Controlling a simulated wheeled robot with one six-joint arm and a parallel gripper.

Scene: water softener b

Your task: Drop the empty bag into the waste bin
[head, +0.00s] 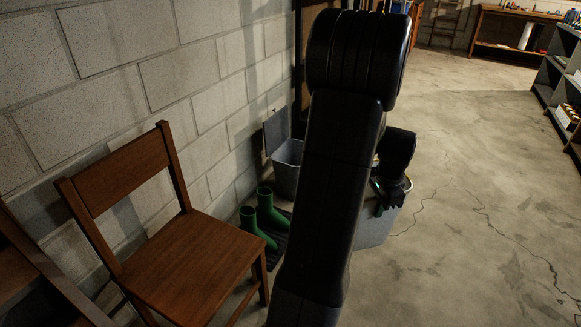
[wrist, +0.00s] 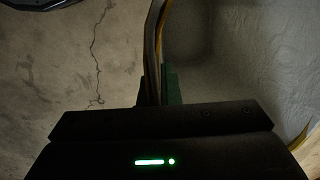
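My gripper (head: 383,200) is low over the near side of a grey tub (head: 372,232) in the head view, largely behind my arm. Right of the rim is a grey, wrinkled surface (wrist: 270,45). I cannot make out the empty bag for certain in either view. A grey bin (head: 287,168) with a raised lid (head: 276,130) stands by the wall, partly behind my arm.
A pair of green boots (head: 270,212) stands on a dark mat (head: 279,250) in front of the bin. A wooden chair (head: 190,262) is at the left. Cracked concrete floor (head: 470,200) is open to the right, with shelves (head: 562,75) at the far right edge.

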